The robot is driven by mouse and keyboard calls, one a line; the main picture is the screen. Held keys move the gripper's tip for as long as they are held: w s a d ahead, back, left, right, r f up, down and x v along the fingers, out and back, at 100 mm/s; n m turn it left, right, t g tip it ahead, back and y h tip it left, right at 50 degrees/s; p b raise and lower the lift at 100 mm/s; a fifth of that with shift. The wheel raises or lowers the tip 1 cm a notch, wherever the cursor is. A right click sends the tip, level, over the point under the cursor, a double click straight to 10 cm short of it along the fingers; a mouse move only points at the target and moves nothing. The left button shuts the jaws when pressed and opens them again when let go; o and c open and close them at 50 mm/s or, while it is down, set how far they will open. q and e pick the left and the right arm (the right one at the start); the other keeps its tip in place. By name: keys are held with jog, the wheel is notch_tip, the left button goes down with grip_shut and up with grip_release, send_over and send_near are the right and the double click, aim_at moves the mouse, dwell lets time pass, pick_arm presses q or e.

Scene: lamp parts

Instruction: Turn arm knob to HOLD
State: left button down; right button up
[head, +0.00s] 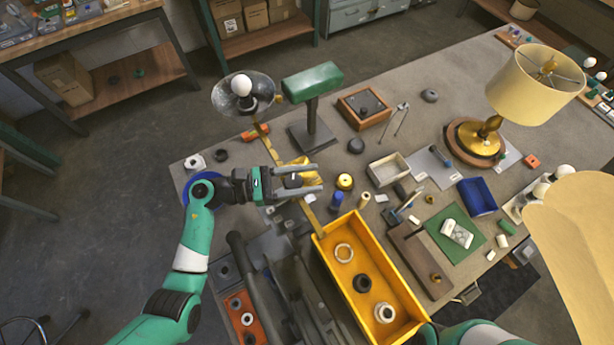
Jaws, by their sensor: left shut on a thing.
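My left gripper (318,180) reaches in from the left over the work table, its two grey fingers pointing right. It is shut on a small dark knob (294,181), which shows between the fingers beside the brass lamp arm (312,218). The brass arm slants from the metal lamp head (236,101), which holds a white bulb (241,85), down past my gripper towards the yellow tray. The fingers hide part of the knob and arm. Any HOLD mark is too small to read. My right gripper is out of view.
A yellow tray (335,268) with rings stands just below right of my left gripper. A green-headed lamp (312,83) stands behind it. A brass lamp with a cream shade (535,85) is at the back right. Small parts crowd the table, and a large cream shade (575,240) fills the right edge.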

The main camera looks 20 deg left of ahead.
pick_arm(q)
jog(key=shift+c, duration=1.3)
grip_release()
jog(key=b+v, duration=0.1)
jog(key=v, duration=1)
jog(key=shift+s+a, duration=0.15)
jog(key=shift+a, duration=0.1)
